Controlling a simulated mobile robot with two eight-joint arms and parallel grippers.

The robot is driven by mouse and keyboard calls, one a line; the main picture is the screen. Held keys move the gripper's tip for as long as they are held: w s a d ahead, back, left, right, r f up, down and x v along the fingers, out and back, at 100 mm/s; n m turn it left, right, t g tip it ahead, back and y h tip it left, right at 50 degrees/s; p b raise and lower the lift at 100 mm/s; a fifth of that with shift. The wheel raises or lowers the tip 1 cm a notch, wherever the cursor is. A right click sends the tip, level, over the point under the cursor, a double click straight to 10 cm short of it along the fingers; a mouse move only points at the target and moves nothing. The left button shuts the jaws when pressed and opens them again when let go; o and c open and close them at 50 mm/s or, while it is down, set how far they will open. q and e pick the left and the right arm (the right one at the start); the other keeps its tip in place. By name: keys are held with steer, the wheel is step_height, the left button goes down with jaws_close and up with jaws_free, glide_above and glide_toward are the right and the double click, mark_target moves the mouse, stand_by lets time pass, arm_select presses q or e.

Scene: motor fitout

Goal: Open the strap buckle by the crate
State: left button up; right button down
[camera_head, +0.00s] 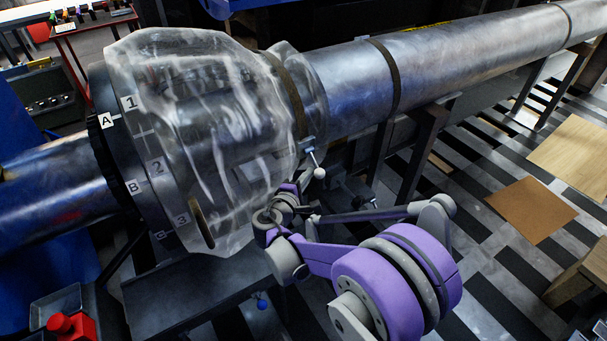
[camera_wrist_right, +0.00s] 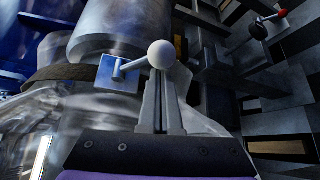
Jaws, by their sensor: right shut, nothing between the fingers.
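A brown strap (camera_head: 287,90) runs round the clear plastic wrap (camera_head: 215,120) on the large metal shaft. At its lower end is the buckle, a small pale blue plate (camera_head: 309,146) with a thin lever ending in a white ball (camera_head: 319,173). In the right wrist view the plate (camera_wrist_right: 118,74) and white ball (camera_wrist_right: 161,54) are close up. My right gripper (camera_wrist_right: 160,100) is shut and empty, its fingertips just below the ball in the picture; I cannot tell whether they touch it. In the head view the right gripper (camera_head: 306,193) is just below the buckle. My left gripper is out of view.
A flange marked A, B and 1, 2, 3 (camera_head: 128,160) stands left of the wrap. A second strap (camera_head: 390,75) rings the bare shaft. Dark stand legs (camera_head: 420,145) are to the right. A wooden box (camera_head: 580,278) is at the right edge; floor shows between.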

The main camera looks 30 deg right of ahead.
mark_target(318, 168)
steer(key=shift+s+r+n+g+y+p, duration=0.35)
steer(key=shift+r+n+g+p, duration=0.1)
steer(key=shift+n+g+p, duration=0.2)
stand_by(0.6)
steer(key=r+n+g+p, duration=0.1)
steer(key=s+r+n+g+p, duration=0.1)
steer(key=n+g, duration=0.1)
steer(key=shift+r+y, duration=0.35)
step_height(318, 168, up, 4)
steer(key=n+g, duration=0.1)
steer(key=n+g+p, duration=0.1)
steer(key=n+g, duration=0.1)
steer(key=g, duration=0.1)
steer(key=shift+w+f, duration=0.15)
steer(key=shift+f, duration=0.1)
steer(key=shift+r, duration=0.1)
stand_by(0.6)
